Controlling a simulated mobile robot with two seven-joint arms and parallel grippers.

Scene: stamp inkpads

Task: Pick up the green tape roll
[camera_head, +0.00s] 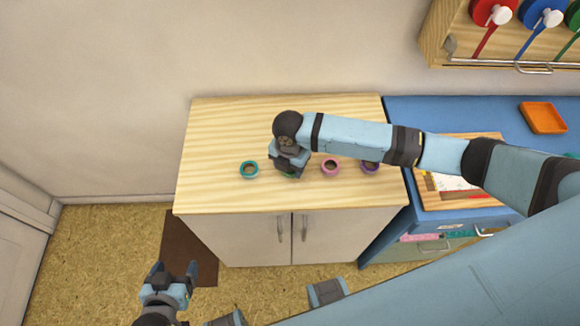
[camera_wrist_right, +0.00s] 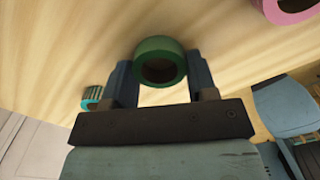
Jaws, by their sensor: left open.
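The green tape roll (camera_wrist_right: 160,46) sits between the two fingers of my right gripper (camera_wrist_right: 163,75) in the right wrist view, its round opening facing the camera. The fingers lie close along both sides of it; I cannot tell whether they press on it. In the head view my right gripper (camera_head: 291,172) is low over the wooden cabinet top and hides most of the roll; only a sliver of green (camera_head: 290,176) shows. My left gripper (camera_head: 174,268) is open and empty, in front of the cabinet at the lower left.
A teal roll (camera_head: 249,177) is left of my right gripper. A pink roll (camera_head: 331,174) and a purple roll (camera_head: 371,171) are to its right, under my right forearm. The cabinet top (camera_head: 225,125) is clear at the back left. A blue table (camera_head: 430,110) adjoins on the right.

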